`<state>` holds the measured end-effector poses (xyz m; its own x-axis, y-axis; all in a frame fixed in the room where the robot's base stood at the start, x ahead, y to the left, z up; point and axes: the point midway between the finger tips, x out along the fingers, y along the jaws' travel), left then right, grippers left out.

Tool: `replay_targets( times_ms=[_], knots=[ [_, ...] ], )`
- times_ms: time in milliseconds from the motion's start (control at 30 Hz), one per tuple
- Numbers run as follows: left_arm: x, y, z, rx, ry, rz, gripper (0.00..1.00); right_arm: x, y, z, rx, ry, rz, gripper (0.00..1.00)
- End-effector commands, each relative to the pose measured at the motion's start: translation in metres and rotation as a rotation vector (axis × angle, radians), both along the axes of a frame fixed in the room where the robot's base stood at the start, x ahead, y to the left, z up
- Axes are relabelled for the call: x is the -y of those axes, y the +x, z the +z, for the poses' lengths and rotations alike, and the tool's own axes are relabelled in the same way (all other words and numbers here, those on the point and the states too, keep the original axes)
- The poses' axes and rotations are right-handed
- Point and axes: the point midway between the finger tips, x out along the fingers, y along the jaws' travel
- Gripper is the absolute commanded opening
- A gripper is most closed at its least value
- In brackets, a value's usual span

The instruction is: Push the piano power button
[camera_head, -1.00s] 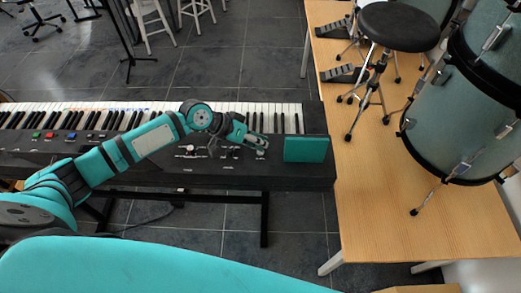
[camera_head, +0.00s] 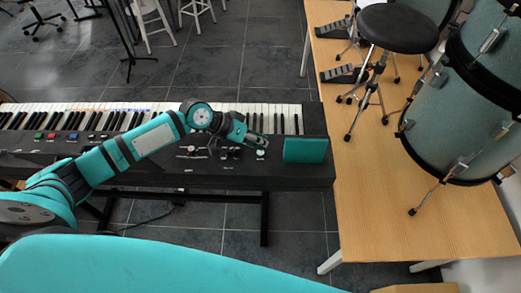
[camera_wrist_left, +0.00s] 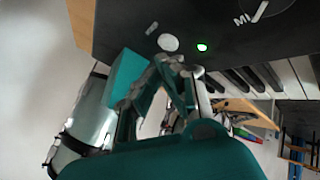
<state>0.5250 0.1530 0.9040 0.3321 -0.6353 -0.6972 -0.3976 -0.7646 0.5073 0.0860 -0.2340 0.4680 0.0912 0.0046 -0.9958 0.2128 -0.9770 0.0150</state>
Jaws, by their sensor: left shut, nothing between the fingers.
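The piano (camera_head: 110,160) is a black keyboard on a stand, with a control panel in front of its keys. A white round button (camera_wrist_left: 168,42) sits on the panel beside a small lit green light (camera_wrist_left: 202,47); I take it for the power button. In the head view a small pale round spot (camera_head: 261,154) lies just in front of the fingertips. My left gripper (camera_head: 264,140) is shut and empty over the right part of the panel. In the wrist view its fingertips (camera_wrist_left: 174,64) are close together just below the white button; contact cannot be told. My right gripper is not in view.
A teal box-like block (camera_head: 305,149) is on the piano's right end, right of my gripper. Small knobs (camera_head: 190,149) lie left of it. A wooden table (camera_head: 375,215) with drums (camera_head: 460,120) and a black stool (camera_head: 398,27) stands at the right.

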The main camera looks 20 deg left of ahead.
Motion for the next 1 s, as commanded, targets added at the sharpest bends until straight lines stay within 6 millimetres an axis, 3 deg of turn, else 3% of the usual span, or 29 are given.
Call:
replay_targets(
  times_ms=[633,1000],
  knots=[
    [0.000,0.000,0.059,0.001,0.000,0.001,0.00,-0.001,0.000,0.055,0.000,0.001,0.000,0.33],
    [0.000,0.000,0.060,0.001,0.000,0.001,0.00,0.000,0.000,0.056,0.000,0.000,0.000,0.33]
  ],
)
